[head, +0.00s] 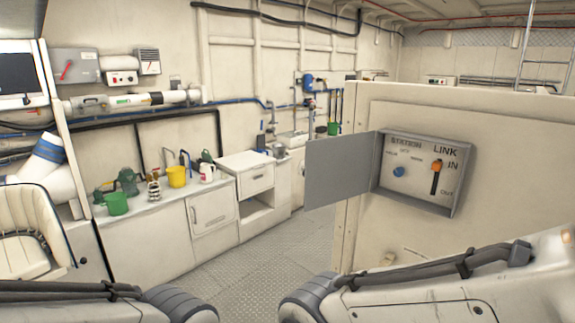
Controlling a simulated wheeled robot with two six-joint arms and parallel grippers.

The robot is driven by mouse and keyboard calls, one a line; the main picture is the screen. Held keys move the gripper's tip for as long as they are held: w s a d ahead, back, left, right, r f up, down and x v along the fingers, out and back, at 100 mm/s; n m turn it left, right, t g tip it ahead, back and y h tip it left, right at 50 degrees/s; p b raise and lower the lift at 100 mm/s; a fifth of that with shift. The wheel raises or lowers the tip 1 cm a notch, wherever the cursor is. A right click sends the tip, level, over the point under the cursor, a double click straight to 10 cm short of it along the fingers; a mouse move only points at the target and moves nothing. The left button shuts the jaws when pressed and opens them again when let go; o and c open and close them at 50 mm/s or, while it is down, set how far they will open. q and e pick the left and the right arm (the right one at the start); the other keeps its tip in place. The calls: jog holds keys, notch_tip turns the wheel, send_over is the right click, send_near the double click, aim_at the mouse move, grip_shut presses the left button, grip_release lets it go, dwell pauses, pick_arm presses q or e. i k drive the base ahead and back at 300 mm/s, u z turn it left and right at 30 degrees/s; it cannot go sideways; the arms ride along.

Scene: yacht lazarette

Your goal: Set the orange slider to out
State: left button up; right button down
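The orange slider (437,166) sits in a small grey control box (460,192) on the pale wall panel at the right of the head view. Its knob is at the upper end of a short vertical slot, beside the label IN. The label OUT is beside the lower end. A blue knob (399,172) is left of the slider, under the label STATION. The box's grey door (338,171) stands open to the left. Parts of both my arms show along the bottom edge, apart from the box. Neither gripper is in view.
The pale panel (510,200) fills the right side, its vertical edge near the open door. The metal floor (265,255) between is clear.

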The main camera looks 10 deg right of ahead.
aim_at(437, 167)
jog(key=u, duration=0.85)
jog(key=i, duration=2.85)
jog(key=z, duration=3.6)
